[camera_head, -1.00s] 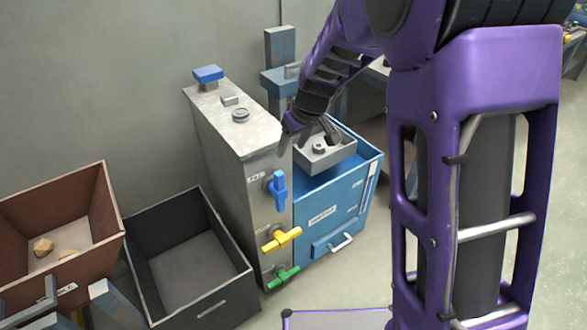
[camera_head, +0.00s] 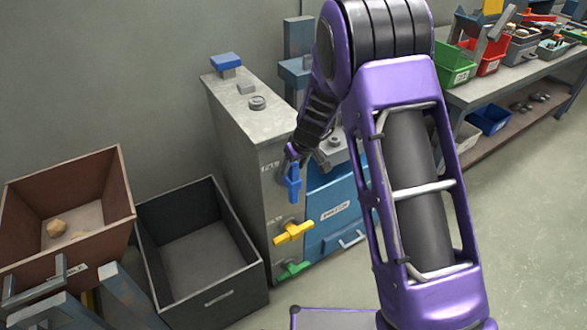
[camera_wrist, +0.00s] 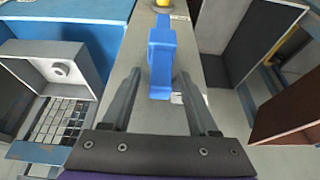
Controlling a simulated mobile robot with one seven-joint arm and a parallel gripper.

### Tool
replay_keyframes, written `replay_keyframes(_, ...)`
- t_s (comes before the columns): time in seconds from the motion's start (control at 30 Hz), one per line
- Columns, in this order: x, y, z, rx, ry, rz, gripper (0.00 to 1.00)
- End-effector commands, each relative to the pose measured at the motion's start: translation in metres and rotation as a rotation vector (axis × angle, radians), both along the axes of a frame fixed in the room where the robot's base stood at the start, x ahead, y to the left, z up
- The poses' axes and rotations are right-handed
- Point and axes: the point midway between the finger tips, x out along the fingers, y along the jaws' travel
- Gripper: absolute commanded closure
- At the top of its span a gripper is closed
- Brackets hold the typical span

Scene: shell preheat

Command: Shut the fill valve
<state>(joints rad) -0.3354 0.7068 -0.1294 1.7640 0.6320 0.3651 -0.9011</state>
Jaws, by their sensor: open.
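Three valve handles sit on the narrow front of a grey metal cabinet (camera_head: 247,135). The top handle is blue (camera_head: 293,183) and stands upright, beside a small label too blurred to read surely. Below are a yellow handle (camera_head: 294,232), lying nearly level, and a green handle (camera_head: 292,270). My gripper (camera_head: 303,157) is at the upper end of the blue handle. In the wrist view the blue handle (camera_wrist: 161,55) lies between and beyond the open fingers of my gripper (camera_wrist: 160,78), with a gap on both sides. I see no finger touching it.
A blue cabinet (camera_head: 318,232) stands close on the right, with a grey open box (camera_wrist: 45,65) on top. A dark open bin (camera_head: 228,288) and a brown bin (camera_head: 45,195) stand left. A workbench (camera_head: 500,85) with coloured bins is at the right.

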Motion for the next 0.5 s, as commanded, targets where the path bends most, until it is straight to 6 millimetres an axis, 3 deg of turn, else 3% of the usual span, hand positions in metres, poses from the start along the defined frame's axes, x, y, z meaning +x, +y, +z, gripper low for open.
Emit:
replay_keyframes(0.33, 0.0015, 0.0014, -0.0051, 0.0, 0.0, 0.0, 0.4)
replay_keyframes(0.37, 0.0015, 0.0014, -0.0051, 0.0, 0.0, 0.0, 0.42)
replay_keyframes(0.5, 0.0015, 0.0013, -0.005, 0.0, 0.0, 0.0, 0.67)
